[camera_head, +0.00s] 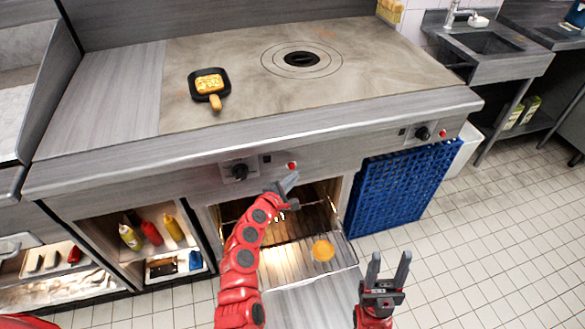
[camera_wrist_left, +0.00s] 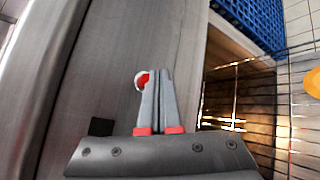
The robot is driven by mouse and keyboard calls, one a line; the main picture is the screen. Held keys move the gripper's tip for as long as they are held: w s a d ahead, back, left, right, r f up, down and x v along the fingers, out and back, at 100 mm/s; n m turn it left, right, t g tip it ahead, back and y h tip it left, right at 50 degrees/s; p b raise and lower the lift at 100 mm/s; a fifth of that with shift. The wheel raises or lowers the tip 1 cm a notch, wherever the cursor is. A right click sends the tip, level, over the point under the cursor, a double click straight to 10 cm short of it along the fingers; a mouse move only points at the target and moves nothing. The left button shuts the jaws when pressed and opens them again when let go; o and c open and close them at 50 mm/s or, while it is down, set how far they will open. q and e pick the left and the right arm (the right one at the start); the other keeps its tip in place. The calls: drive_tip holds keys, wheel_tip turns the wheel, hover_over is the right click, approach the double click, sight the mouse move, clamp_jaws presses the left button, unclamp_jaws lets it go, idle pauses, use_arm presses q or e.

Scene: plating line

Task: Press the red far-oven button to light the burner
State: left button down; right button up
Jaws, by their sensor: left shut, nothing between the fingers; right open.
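A red button (camera_head: 291,166) sits on the steel front panel above the open oven, right of a black knob (camera_head: 240,171). A second red button (camera_head: 444,133) is at the panel's right end beside another knob (camera_head: 423,133). My left gripper (camera_head: 291,180) is shut and empty, its tips just below the first button. In the left wrist view that button (camera_wrist_left: 141,80) shows beside the tips of the left gripper (camera_wrist_left: 155,72), partly hidden by them; I cannot tell whether they touch. My right gripper (camera_head: 388,262) is open and empty, low in front of the oven.
The oven's lit rack (camera_head: 283,265) is out, with a round orange item (camera_head: 323,250) on it. A blue perforated panel (camera_head: 400,190) stands right of the oven. A black pan (camera_head: 209,88) with food is on the cooktop (camera_head: 380,65). Bottles stand in the left shelf.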

use_arm(q)
drive_tip(key=shift+w, duration=0.1)
idle(0.7)
drive_tip(key=shift+w+a, duration=0.15)
drive_tip(key=shift+w, duration=0.2)
drive_tip(key=shift+w+a+b, duration=0.1)
drive_tip(key=shift+w+b, duration=0.2)
drive_tip(key=shift+w, duration=0.1)
idle(0.7)
drive_tip(key=shift+s, duration=0.1)
idle(0.3)
drive_tip(key=shift+s+d+p, duration=0.3)
drive_tip(key=shift+s+p, duration=0.1)
drive_tip(key=shift+s, duration=0.35)
drive_tip(key=s, duration=0.1)
drive_tip(key=s+d+p, duration=0.1)
drive_tip(key=s, duration=0.2)
drive_tip(key=shift+s+d, duration=0.25)
drive_tip(key=shift+s, duration=0.1)
